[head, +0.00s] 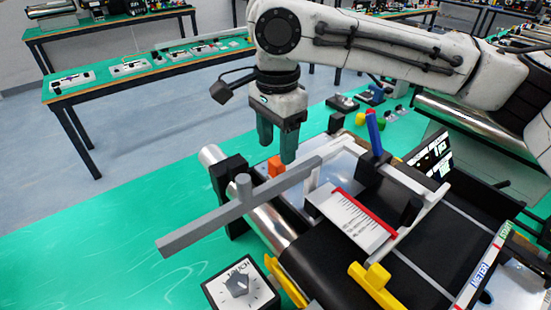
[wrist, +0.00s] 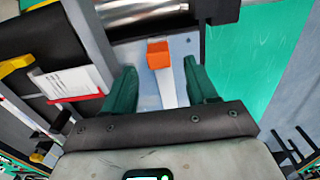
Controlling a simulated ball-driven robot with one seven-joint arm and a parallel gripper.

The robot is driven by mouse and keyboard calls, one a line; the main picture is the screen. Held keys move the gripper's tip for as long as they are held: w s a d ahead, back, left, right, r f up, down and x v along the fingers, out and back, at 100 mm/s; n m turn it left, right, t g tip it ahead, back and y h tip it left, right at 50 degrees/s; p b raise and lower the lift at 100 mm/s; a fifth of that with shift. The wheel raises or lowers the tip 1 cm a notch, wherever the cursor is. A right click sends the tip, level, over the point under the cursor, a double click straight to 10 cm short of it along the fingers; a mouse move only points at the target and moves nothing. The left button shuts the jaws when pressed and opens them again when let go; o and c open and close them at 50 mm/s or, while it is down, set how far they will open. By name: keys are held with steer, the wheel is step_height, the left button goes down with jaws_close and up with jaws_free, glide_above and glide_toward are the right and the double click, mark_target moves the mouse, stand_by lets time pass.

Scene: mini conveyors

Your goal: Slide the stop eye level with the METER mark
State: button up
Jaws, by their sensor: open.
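The METER mark (head: 480,275) is a blue-lettered label on the white strip at the lower right of the head view. Which part is the stop eye I cannot tell for certain. A black block with a blue-and-red upright handle (head: 374,133) stands by the belt's far side, and a yellow piece (head: 372,286) sits at the belt's near side. My gripper (head: 277,152) is open and empty, pointing down beyond the grey bar. In the wrist view, an orange block (wrist: 158,54) shows between its open fingers (wrist: 159,70); contact is not visible.
A long grey bar (head: 205,222) crosses the near end of the conveyor. A printed white card with a red edge (head: 350,218) lies over the black belt (head: 330,262). A dial box (head: 240,288) stands at the front. The green tabletop (head: 110,245) is clear on the left.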

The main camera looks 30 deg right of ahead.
mark_target(277, 160)
steer(key=shift+f, duration=2.55)
steer(key=shift+c, duration=0.3)
jaws_close()
